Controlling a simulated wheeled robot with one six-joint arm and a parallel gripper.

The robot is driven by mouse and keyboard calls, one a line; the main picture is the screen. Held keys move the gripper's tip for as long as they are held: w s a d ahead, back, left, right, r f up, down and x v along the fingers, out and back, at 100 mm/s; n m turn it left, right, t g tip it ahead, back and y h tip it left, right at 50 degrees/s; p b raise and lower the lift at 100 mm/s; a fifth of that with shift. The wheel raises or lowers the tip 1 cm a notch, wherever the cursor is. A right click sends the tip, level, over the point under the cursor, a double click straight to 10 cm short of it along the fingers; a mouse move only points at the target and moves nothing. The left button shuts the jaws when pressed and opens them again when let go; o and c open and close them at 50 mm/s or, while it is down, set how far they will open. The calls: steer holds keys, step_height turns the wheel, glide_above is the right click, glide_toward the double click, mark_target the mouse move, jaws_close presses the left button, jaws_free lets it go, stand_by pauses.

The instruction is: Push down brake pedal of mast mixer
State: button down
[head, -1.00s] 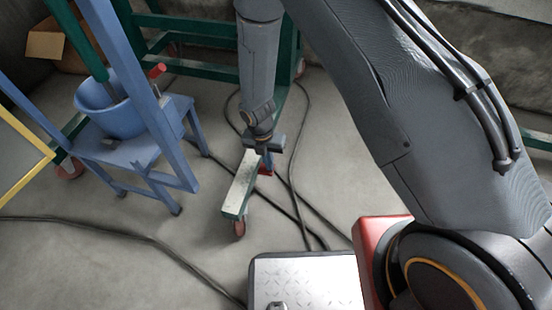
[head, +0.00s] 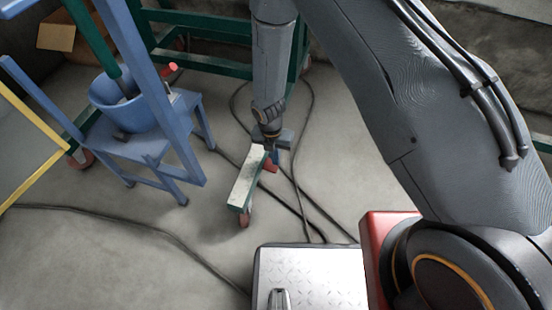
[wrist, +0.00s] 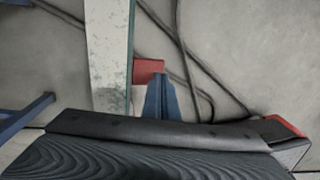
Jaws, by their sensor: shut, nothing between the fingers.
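The mast mixer's base shows as a green beam with a worn white top (head: 246,180) and a red caster wheel (head: 244,218) at its near end. A small red part (head: 271,166), possibly the brake pedal, shows at the beam's right side near its far end. My gripper (head: 271,145) is shut and empty, pointing down at the beam's far end, close above the red part. I cannot tell whether it touches. The dark gripper body hides the lower wrist view.
A blue stand with a blue bucket (head: 128,112) is at the left, with a yellow-edged panel (head: 35,150) before it. Black cables (head: 300,190) cross the floor around the beam. A metal tread plate (head: 320,275) is at the front. Open floor lies left of the beam.

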stand_by(0.3)
step_height(320, 180, up, 14)
steer(key=d+p, duration=0.2)
steer(key=p, duration=0.4)
steer(key=shift+s+d, duration=0.3)
steer(key=shift+s, duration=0.05)
steer(key=s+d+r+m, duration=0.1)
steer(key=s+r+m, duration=0.1)
steer(key=r+m, duration=0.7)
steer(key=s+d+r+m, duration=0.15)
steer(key=r+m, duration=0.25)
steer(key=r, duration=0.9)
steer(key=s+d+r+m+y+p, duration=0.1)
steer(key=s+d+r+m, duration=0.2)
steer(key=s+r+m, duration=0.5)
steer(key=s+d+r+m, duration=0.2)
steer(key=s+r+m, duration=0.6)
steer(key=s+r, duration=0.1)
steer(key=d+r+m+p, duration=0.4)
steer(key=d+r+p, duration=0.7)
steer(key=p, duration=0.9)
steer(key=shift+r+p, duration=0.35)
steer(key=shift+r, duration=0.3)
